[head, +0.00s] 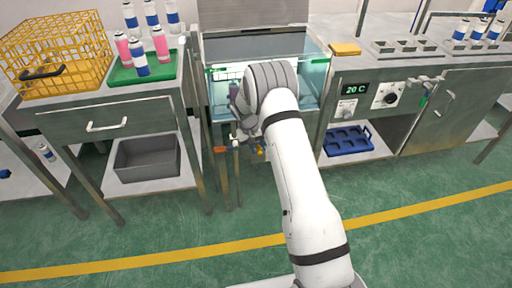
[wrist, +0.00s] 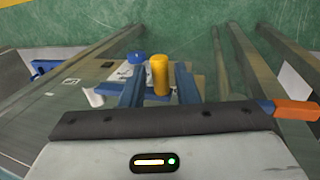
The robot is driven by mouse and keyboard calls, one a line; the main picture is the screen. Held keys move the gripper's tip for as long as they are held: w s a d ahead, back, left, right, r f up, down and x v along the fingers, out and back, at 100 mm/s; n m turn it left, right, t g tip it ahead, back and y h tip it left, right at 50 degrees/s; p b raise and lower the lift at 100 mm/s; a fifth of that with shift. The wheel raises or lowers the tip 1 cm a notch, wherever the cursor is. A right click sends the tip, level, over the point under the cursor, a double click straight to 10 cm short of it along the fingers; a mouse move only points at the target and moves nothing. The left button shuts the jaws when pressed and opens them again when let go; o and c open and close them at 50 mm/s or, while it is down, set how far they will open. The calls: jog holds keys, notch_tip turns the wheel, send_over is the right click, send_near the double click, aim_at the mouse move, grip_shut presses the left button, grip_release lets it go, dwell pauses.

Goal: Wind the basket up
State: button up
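A glass-walled water tank (head: 312,88) stands in the middle of the head view, partly hidden by my arm. Dark wire mesh, perhaps the basket (head: 228,74), shows at its left inside. A yellow upright knob (head: 260,150), perhaps the crank's handle, is low at the tank's front. In the wrist view, the yellow knob (wrist: 160,75) stands between the two blue fingers of my gripper (wrist: 160,88). The fingers are apart, with a gap on the knob's left; contact on its right is unclear. A round blue part (wrist: 136,58) is just beyond.
An orange-ended lever (head: 220,149) is left of the knob; its orange end (wrist: 297,110) shows at right in the wrist view. A control panel (head: 368,98) reading 20 C is right.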

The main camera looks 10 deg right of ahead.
grip_shut()
jog(key=shift+a, duration=0.15)
jog(key=shift+r, duration=0.2)
jog(key=shift+r+y, duration=0.1)
jog(key=shift+y, duration=0.2)
